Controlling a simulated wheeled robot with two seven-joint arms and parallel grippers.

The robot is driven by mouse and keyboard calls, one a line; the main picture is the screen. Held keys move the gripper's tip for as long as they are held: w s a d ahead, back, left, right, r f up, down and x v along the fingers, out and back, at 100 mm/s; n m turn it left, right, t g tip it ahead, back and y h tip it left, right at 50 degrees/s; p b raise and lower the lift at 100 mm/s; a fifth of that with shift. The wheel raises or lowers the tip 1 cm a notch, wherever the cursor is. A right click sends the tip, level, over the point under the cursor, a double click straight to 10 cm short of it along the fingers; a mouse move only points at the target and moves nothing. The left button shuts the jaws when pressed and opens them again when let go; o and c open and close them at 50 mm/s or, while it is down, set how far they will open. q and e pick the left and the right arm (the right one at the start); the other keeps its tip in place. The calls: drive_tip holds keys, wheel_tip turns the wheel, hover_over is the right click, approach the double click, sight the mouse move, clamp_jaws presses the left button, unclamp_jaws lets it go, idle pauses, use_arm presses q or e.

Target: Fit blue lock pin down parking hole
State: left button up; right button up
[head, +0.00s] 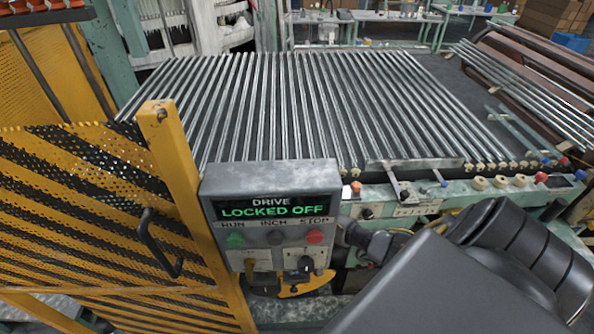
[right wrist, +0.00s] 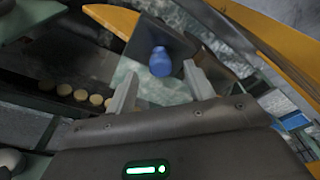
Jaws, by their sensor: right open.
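The blue lock pin (right wrist: 160,62) shows in the right wrist view as a rounded blue head against a dark plate (right wrist: 146,38). My right gripper (right wrist: 159,72) is open, with its two grey fingers on either side of the pin head in the picture. I cannot tell whether either finger touches it. In the head view my right arm reaches in from the lower right to the right side of the control box (head: 270,180); its fingertips are hard to make out there. I cannot make out the pin in the head view or the parking hole in either view. My left gripper is out of view.
The control box display (head: 268,211) reads "DRIVE LOCKED OFF". A yellow bracket (head: 305,286) sits below the box. A yellow mesh guard (head: 90,215) stands at left.

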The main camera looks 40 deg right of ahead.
drive_tip(key=shift+s+r+p, duration=0.2)
drive_tip(key=shift+r+p, duration=0.05)
drive_tip(key=shift+r, duration=0.75)
drive_tip(key=shift+s+r+p, duration=0.15)
drive_tip(key=shift+r+p, duration=0.05)
drive_tip(key=shift+r, duration=0.75)
drive_tip(key=shift+m+y, duration=0.3)
drive_tip(key=shift+m, duration=0.2)
drive_tip(key=s+f, duration=0.1)
drive_tip(key=f, duration=0.3)
drive_tip(key=s+f+b, duration=0.1)
drive_tip(key=f, duration=0.1)
drive_tip(key=shift+s, duration=0.3)
drive_tip(key=s+a+f+y+b, duration=0.1)
drive_tip(key=s+a+f+b, duration=0.2)
drive_tip(key=s+f, duration=0.55)
drive_tip(key=s+a+f+b, duration=0.25)
drive_tip(key=s+f, duration=0.35)
drive_tip(key=f, duration=0.6)
drive_tip(key=s+f+n+h+b, duration=0.1)
drive_tip(key=s+f, duration=0.3)
drive_tip(key=s, duration=0.5)
drive_tip(key=s+f+n+b, duration=0.1)
drive_tip(key=s+f, duration=0.4)
drive_tip(key=s, duration=0.5)
drive_tip(key=shift+a+f+g+h+b, duration=0.25)
drive_tip(key=shift+a+g+h+b, duration=0.15)
drive_tip(key=shift+b, duration=0.1)
